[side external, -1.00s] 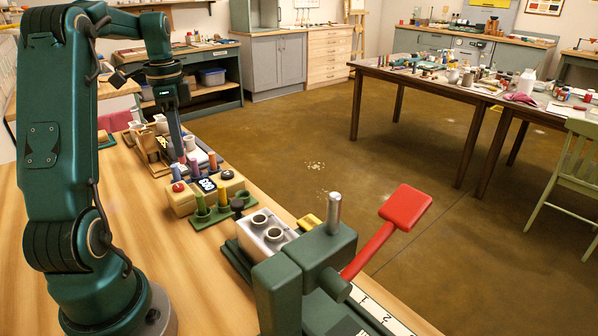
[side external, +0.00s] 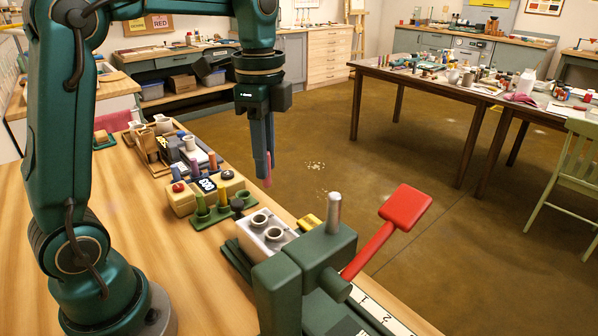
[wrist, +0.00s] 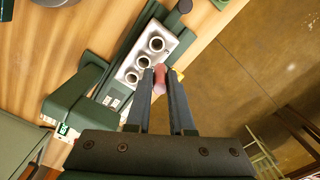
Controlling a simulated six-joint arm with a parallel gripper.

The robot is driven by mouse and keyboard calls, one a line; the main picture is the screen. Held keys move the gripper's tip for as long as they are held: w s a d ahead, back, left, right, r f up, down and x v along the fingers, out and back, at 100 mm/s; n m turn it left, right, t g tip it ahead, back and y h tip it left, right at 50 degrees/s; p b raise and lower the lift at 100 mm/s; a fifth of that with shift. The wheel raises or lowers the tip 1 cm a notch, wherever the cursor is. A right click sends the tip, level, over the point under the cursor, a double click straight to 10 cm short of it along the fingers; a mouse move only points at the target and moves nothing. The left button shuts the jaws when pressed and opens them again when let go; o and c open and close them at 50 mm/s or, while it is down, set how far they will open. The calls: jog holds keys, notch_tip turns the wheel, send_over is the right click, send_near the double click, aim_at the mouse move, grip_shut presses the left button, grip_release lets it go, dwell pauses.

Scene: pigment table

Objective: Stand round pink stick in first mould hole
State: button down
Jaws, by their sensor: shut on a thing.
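My gripper (side external: 263,168) is shut on the round pink stick (side external: 267,180) and holds it in the air, pointing down, beyond the mould's far side. In the wrist view the stick (wrist: 159,76) shows between the two fingertips (wrist: 161,85), mostly hidden by them. The mould (side external: 255,241) is a silver block on a green base. The wrist view shows three raised round holes in a row on the mould (wrist: 123,74), all dark inside; the stick's end appears beside them, apart from the mould. In the side view two holes show.
A green press with an upright metal pin (side external: 334,212) and a red-handled lever (side external: 372,245) stands at the mould's front side. Air above the mould looks clear.

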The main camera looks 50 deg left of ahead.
aim_at(291, 235)
jog(key=s+d+m, duration=0.1)
jog(key=d+m, duration=0.2)
jog(key=d, duration=0.5)
jog(key=shift+s+f, duration=0.2)
jog(key=shift+f, duration=4.45)
jog(key=c, duration=0.7)
grip_release()
jog(key=shift+r, duration=2.55)
